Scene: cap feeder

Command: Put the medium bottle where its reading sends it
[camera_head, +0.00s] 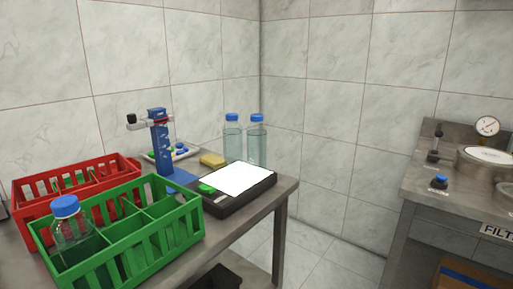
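A clear bottle with a blue cap (66,207) stands in the left compartment of the green crate (165,243). Two more clear bottles with blue caps, a left one (233,142) and a right one (256,142), stand side by side at the back of the table. I cannot tell which bottle is the medium one. A red crate (125,162) stands behind the green one. Neither gripper is in view.
A blue stand (159,145) rises behind the green crate. A tray with blue and green caps (178,152) and a yellow sponge (212,160) lie near the wall. At right, a separate metal bench (420,190) carries a gauge (486,127) and a round-lidded vessel (485,157). Open floor separates them.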

